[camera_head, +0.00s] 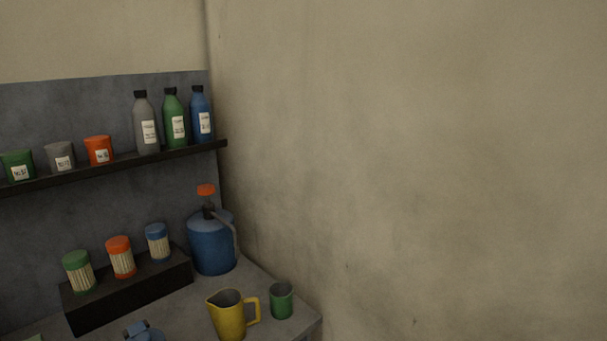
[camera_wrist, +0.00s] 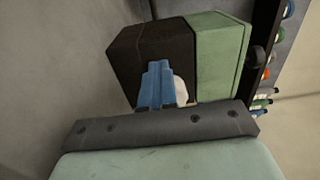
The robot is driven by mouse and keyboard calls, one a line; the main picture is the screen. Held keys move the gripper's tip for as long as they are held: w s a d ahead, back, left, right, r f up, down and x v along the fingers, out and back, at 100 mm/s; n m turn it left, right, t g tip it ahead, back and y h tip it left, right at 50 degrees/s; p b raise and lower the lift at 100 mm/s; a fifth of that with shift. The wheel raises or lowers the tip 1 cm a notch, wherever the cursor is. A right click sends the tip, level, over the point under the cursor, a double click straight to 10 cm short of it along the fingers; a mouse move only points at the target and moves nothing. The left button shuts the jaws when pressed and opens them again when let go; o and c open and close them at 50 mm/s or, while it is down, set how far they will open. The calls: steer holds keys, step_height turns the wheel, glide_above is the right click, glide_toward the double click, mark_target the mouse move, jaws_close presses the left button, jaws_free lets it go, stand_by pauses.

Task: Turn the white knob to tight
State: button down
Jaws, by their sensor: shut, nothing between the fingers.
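My gripper (camera_wrist: 158,68) shows in the wrist view with its blue fingers closed together and nothing between them. Just right of the fingers is a rounded white piece (camera_wrist: 181,91), likely the white knob. It is mostly hidden by the fingers and the dark gripper bar, so its turn position and any tight mark cannot be read. Whether the fingers touch it cannot be told. Behind both is a box with a dark front (camera_wrist: 160,45) and a pale green side (camera_wrist: 222,50). The knob does not show in the head view.
In the head view, a yellow jug (camera_head: 228,318), a green cup (camera_head: 281,301) and a blue pump container (camera_head: 211,245) stand on the grey counter. Several jars stand on a black riser (camera_head: 130,291). A shelf (camera_head: 120,166) holds bottles and pots. A bare wall (camera_head: 430,160) fills the right.

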steer(key=shift+s+d+r, duration=0.2)
steer(key=shift+d+r, duration=0.2)
steer(key=shift+w+d+r, duration=0.1)
steer(key=shift+d+r, duration=0.25)
steer(key=shift+r, duration=0.3)
stand_by(0.4)
steer(key=shift+a, duration=0.1)
steer(key=shift+s+a+r, duration=0.15)
steer(key=shift+s, duration=0.1)
steer(key=shift+v, duration=2.95)
steer(key=shift+s+a, duration=0.15)
